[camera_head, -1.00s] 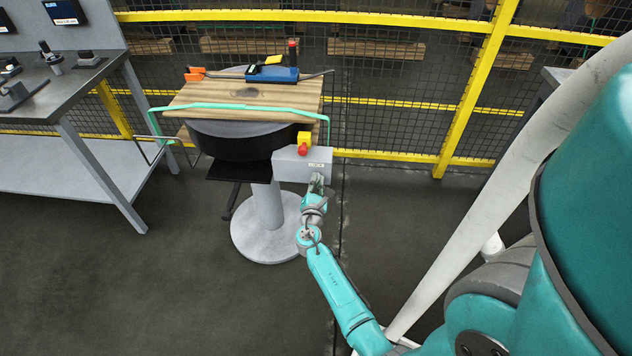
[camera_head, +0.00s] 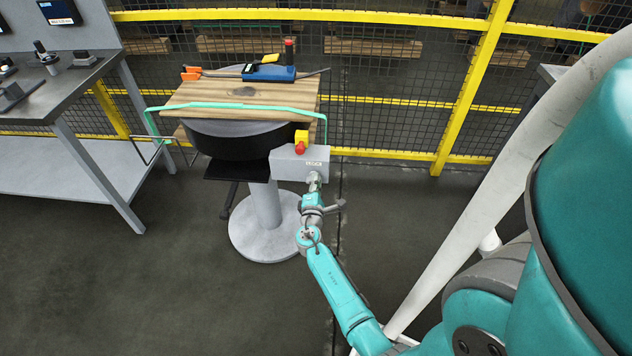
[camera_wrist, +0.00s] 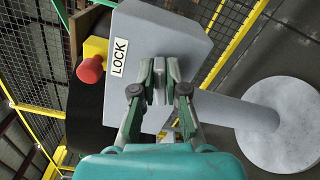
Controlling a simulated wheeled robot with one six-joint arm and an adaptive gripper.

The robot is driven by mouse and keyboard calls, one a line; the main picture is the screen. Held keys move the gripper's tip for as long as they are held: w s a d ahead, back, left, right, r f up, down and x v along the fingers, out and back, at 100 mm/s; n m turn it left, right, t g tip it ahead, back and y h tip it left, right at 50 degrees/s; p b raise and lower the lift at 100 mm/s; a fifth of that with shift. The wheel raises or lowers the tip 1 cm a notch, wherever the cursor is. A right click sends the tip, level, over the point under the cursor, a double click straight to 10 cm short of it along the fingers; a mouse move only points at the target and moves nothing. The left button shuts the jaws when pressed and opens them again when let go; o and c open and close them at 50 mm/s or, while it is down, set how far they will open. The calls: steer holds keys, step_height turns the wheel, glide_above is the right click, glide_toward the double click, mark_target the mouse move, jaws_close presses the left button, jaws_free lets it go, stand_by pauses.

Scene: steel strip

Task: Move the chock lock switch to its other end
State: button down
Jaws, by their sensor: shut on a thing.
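A grey switch box (camera_head: 287,167) with a LOCK label hangs at the front right of the round stand; it also shows in the wrist view (camera_wrist: 150,30). The chock lock switch itself is hidden between and behind my fingers, just beside the LOCK label (camera_wrist: 119,57). My gripper (camera_wrist: 160,68) is at the box face, its two fingertips close together and shut on the switch. In the head view my gripper (camera_head: 314,180) meets the lower right part of the box. The switch's exact position cannot be seen.
A wooden board (camera_head: 200,97) with a blue tool (camera_head: 268,73) lies on the stand. A yellow-railed mesh fence (camera_head: 400,98) stands behind; a workbench (camera_head: 60,90) is at left.

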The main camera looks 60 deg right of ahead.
stand_by(0.5)
steer(key=c, duration=1.2)
jaws_free()
steer(key=v, duration=1.2)
